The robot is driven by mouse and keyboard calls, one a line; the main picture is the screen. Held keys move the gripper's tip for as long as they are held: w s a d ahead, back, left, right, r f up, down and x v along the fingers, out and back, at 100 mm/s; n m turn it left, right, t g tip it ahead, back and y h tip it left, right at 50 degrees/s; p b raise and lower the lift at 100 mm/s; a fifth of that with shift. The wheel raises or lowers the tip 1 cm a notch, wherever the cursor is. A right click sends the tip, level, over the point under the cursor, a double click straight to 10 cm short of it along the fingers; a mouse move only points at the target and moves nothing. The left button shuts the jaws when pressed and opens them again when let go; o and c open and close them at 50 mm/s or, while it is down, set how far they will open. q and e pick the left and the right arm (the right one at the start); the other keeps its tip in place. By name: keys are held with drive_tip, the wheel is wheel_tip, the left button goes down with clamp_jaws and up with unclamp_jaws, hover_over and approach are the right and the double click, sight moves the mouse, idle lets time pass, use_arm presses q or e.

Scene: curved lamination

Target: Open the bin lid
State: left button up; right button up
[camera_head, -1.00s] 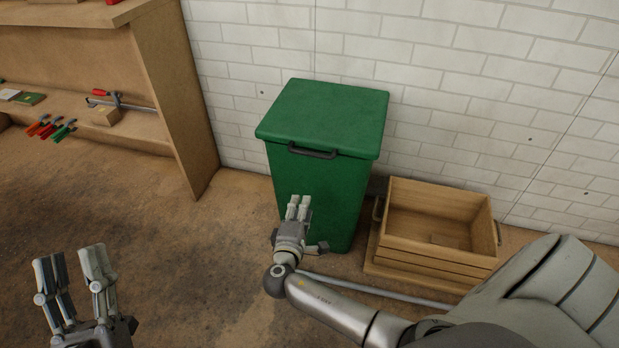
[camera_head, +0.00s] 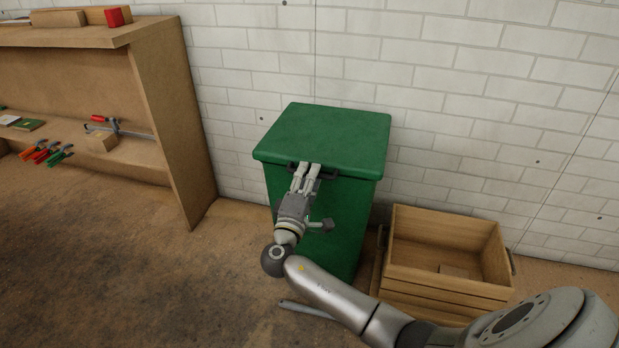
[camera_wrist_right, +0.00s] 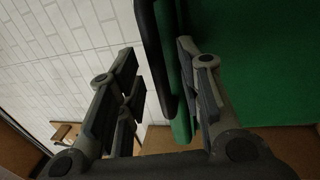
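The green bin (camera_head: 345,215) stands against the wall in the head view, with its flat green lid (camera_head: 325,135) down. A dark handle (camera_head: 345,175) is on the lid's front edge. My right gripper (camera_head: 308,166) is at the left part of this handle, in front of the bin, and its fingertips overlap the handle in the head view. In the right wrist view the fingers of my right gripper (camera_wrist_right: 155,85) are spread apart. The dark handle (camera_wrist_right: 150,50) lies between them, with a gap to the left finger. My left gripper is not in view.
A wooden crate (camera_head: 445,285) stands on the floor right of the bin. A wooden shelf unit (camera_head: 170,115) with clamps and small blocks stands on the left. White brick wall (camera_head: 440,90) is behind the bin. The floor at front left is clear.

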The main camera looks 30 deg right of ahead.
drive_tip(key=shift+w+d+r, duration=0.1)
drive_tip(key=shift+w+d, duration=0.35)
clamp_jaws()
